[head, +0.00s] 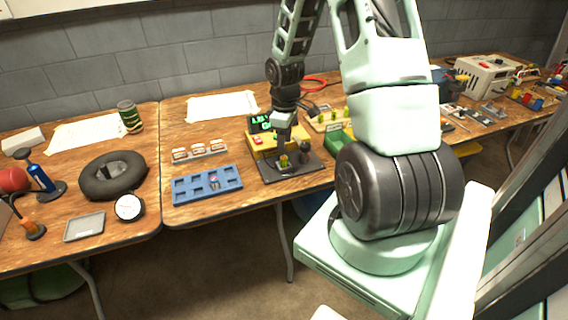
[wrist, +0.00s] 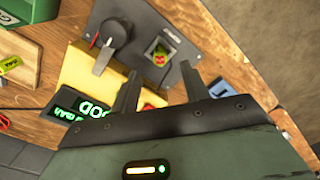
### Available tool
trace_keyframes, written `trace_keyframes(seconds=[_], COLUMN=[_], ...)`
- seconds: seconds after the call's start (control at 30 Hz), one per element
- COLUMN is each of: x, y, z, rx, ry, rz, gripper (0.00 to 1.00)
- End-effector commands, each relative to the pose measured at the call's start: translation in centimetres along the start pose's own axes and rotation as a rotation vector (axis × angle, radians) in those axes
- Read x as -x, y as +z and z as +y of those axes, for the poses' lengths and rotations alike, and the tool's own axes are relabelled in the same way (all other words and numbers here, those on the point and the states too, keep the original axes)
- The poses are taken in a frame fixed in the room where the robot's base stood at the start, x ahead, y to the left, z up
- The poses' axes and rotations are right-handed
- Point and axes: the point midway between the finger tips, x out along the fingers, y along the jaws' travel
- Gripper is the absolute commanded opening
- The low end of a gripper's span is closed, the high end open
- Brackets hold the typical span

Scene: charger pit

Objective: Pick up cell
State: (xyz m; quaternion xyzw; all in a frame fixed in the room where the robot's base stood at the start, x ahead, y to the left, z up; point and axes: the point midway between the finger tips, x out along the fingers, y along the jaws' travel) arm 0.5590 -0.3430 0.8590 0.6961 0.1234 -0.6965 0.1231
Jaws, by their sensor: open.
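A yellow charger (head: 262,148) with a lit green display stands on the middle table. Its dark front plate (head: 300,165) carries a black knob and a socket. A small green-yellow cell (head: 283,161) stands upright in that socket; in the wrist view the cell (wrist: 160,60) shows a reddish mark on top. The display (wrist: 82,107) reads what looks like "GOOD". My gripper (wrist: 160,70) is open and empty, pointing down over the plate. Its fingertips stand apart on either side of the cell's socket in the wrist view; whether they reach cell height I cannot tell.
A blue compartment tray (head: 185,197) with one small item in it lies left of the charger. A rack of cells (head: 200,152) stands behind it. The knob (wrist: 116,32) rises near my left finger. A green box (head: 338,137) stands to the right.

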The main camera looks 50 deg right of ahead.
Motion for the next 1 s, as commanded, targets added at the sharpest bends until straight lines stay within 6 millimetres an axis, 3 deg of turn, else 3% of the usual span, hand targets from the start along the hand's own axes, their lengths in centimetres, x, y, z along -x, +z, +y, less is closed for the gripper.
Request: trace_keyframes(seconds=[0.17, 0.43, 0.73, 0.77, 0.9, 1.0], x=[-1.3, -5.0, -5.5, -5.5, -5.5, -5.5], y=[-0.1, -0.3, -0.3, -0.3, -0.3, -0.3], z=[-0.1, 0.0, 0.1, 0.1, 0.1, 0.1], rx=[0.0, 0.001, 0.0, 0.0, 0.0, 0.0], ry=[-0.002, -0.001, 0.001, 0.001, 0.001, 0.001], rz=[-0.001, -0.001, 0.0, 0.0, 0.0, 0.001], gripper=[0.46, 0.46, 0.46, 0.4, 0.01, 0.0])
